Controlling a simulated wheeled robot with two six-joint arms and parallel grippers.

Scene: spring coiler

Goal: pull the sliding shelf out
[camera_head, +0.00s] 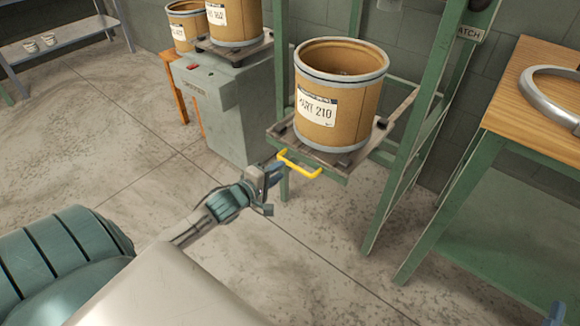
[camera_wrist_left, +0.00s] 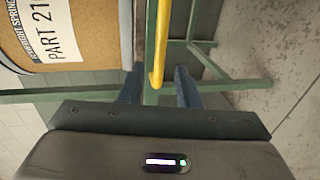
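The sliding shelf (camera_head: 345,168) is a flat tray in a green frame, with a yellow handle (camera_head: 300,165) along its front edge. A brown drum (camera_head: 340,112) labelled PART 210 stands upright on it. My left gripper (camera_head: 275,172) is at the handle's left end, just in front of the shelf. In the left wrist view the yellow handle (camera_wrist_left: 161,45) runs between the two blue, spread fingertips (camera_wrist_left: 158,85); I cannot tell if either touches it. A blue tip at the bottom right edge of the head view looks like part of my right gripper (camera_head: 556,314); the rest is out of view.
A grey cabinet (camera_head: 215,115) with another drum on top stands left of the shelf. Green frame posts (camera_head: 415,150) rise on its right, then a wooden-topped table (camera_head: 540,85) with a metal ring. The concrete floor (camera_head: 300,245) in front of the shelf is clear.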

